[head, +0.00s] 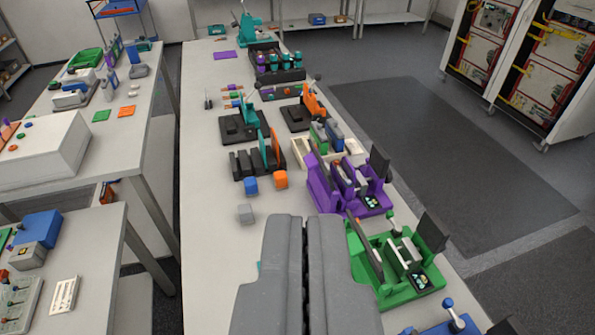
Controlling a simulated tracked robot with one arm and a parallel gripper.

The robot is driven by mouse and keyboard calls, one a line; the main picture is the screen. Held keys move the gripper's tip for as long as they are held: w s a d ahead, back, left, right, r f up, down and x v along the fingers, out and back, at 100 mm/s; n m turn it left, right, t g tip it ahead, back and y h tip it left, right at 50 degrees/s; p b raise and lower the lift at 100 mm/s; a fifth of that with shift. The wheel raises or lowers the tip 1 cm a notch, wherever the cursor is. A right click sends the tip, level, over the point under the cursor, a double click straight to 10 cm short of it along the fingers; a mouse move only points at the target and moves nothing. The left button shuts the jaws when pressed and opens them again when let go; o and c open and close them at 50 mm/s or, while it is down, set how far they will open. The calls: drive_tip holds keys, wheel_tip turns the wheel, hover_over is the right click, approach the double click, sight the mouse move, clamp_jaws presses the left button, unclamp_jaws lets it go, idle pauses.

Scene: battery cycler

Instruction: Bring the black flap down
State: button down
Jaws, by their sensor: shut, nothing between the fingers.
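A black flap (433,232) stands raised at the right side of the green device (385,285). Another black flap (379,164) stands raised on the purple device (325,190) just behind it. I cannot tell from the picture which of these the task means. My gripper (305,222) is shut and empty, its two grey fingers side by side with a thin dark seam. It shows over the bench at the bottom centre, left of the green device, and appears apart from both flaps. It hides the bench surface below it.
A blue device (455,325) is cut off at the bottom right. Dark fixtures (240,125) stand farther back. The bench's left strip (205,250) is clear.

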drive_tip(key=w+d+f+n+g+h+b, duration=0.1)
drive_tip(key=w+d+f+n+h+b, duration=0.2)
drive_tip(key=w+f, duration=0.5)
drive_tip(key=w+d+f+n+g+h+b, duration=0.15)
drive_tip(key=w+f+h, duration=0.35)
drive_tip(key=w, duration=0.5)
drive_tip(key=w+d+f+n+g+h+b, duration=0.1)
drive_tip(key=w+d+f+h+b, duration=0.15)
drive_tip(key=w+f, duration=0.65)
drive_tip(key=w+a+f+n+t+b, duration=0.2)
drive_tip(key=w+a+f+n, duration=0.1)
drive_tip(key=f, duration=0.5)
drive_tip(key=w+a+f+n+t+y+b, duration=0.1)
drive_tip(key=w+a+f+n+t+b, duration=0.1)
drive_tip(key=w+a+f, duration=0.4)
drive_tip(key=w+a+f+n+t+b, duration=0.2)
drive_tip(key=w+a+f+n, duration=0.3)
drive_tip(key=f, duration=0.6)
drive_tip(key=shift+w+a+f+t+b, duration=0.2)
drive_tip(key=shift+a+f+t+b, duration=0.2)
drive_tip(key=shift+a, duration=0.6)
drive_tip(key=shift+y, duration=0.25)
